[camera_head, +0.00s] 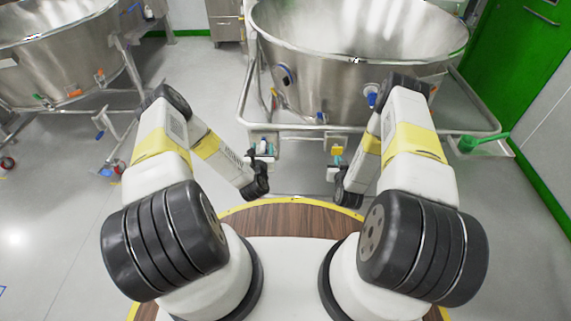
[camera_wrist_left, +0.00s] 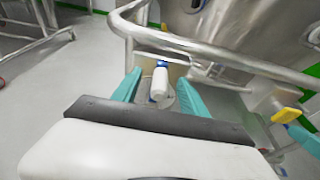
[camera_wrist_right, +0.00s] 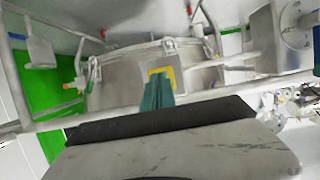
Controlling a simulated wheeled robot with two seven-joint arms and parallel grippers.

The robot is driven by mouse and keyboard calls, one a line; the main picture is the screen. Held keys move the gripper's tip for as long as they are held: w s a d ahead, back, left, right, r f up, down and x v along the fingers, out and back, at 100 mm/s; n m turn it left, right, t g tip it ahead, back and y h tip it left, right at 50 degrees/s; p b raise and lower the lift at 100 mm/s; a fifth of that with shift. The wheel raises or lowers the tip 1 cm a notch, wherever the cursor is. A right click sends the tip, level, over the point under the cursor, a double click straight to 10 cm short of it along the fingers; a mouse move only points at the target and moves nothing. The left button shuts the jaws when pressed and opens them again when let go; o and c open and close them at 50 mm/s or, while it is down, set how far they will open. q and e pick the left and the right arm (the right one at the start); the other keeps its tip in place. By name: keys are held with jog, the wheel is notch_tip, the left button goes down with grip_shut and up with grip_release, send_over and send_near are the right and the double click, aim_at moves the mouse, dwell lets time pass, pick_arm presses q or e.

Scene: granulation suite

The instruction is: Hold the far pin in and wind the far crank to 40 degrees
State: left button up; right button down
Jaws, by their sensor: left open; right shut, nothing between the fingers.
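A white upright grip with a blue top (camera_wrist_left: 160,82), which looks like the crank handle, stands between the spread teal fingers of my left gripper (camera_wrist_left: 160,92). It also shows in the head view (camera_head: 264,144). The fingers are apart from it on both sides. A round marked dial on a steel plate (camera_wrist_right: 298,38) shows in the right wrist view. A yellow square piece (camera_wrist_right: 160,74), which looks like the pin's head, sits right at the tips of my right gripper (camera_wrist_right: 158,88). The right fingers are shut and empty; whether they press it I cannot tell.
A large steel bowl (camera_head: 355,50) stands on a tubular frame (camera_head: 480,125) in front of me. The frame's rail (camera_wrist_left: 240,68) passes close beyond the left fingers. Another steel vessel (camera_head: 60,50) is at the left.

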aim_at(337, 152)
jog(key=shift+w, duration=0.1)
dwell(0.5)
jog(key=shift+w, duration=1.85)
pick_arm(q)
grip_shut()
